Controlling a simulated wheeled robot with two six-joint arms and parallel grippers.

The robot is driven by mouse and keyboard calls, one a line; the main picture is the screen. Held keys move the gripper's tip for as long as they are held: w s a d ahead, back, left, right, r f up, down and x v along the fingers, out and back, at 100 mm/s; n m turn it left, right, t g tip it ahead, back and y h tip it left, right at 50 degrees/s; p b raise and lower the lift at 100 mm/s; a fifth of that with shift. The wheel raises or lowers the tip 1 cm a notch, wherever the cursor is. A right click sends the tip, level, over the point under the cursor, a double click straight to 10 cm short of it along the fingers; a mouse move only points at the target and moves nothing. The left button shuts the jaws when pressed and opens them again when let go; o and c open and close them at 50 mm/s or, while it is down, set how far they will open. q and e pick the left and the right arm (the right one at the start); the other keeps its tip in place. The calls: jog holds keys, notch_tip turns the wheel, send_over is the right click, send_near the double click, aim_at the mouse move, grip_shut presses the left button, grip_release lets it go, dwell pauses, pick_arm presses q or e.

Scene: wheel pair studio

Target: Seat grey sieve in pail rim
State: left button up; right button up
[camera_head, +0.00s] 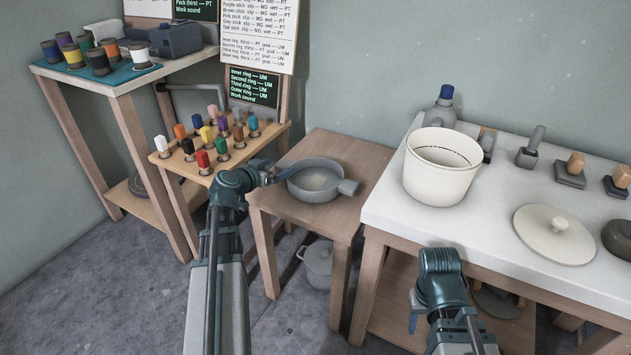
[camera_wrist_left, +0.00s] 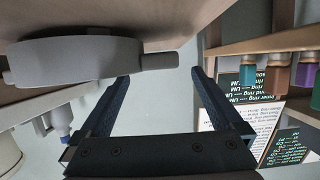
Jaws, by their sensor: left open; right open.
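The grey sieve (camera_head: 318,184), a shallow round pan with a stub handle at its right, sits on a small wooden stand. The cream pail (camera_head: 436,180) stands upright and open on the white-topped table to the right, with a dark line inside below its rim. My left gripper (camera_head: 279,177) is open and empty at the sieve's left edge. In the left wrist view the sieve (camera_wrist_left: 75,62) appears upside down, its small lug just beyond and between the open fingers (camera_wrist_left: 160,82). My right gripper (camera_head: 415,312) hangs low before the table, mostly hidden by its arm.
A rack of coloured sticks (camera_head: 207,146) stands close left of the sieve. A bottle (camera_head: 441,108) stands behind the pail. A round lid (camera_head: 555,237) and several handled tools lie right of it. A grey pot (camera_head: 318,265) sits beneath the wooden stand.

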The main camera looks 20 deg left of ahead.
aim_at(283, 166)
pick_arm(q)
jog(key=shift+w+d+f+b, duration=0.1)
jog(key=shift+w+f+b, duration=0.25)
jog(key=shift+w, duration=0.1)
jog(key=b+x, duration=0.1)
jog(key=x, duration=0.3)
jog(key=shift+d+f+b, duration=0.1)
jog(key=shift+d+b, duration=0.05)
jog(key=shift+b, duration=0.15)
grip_shut()
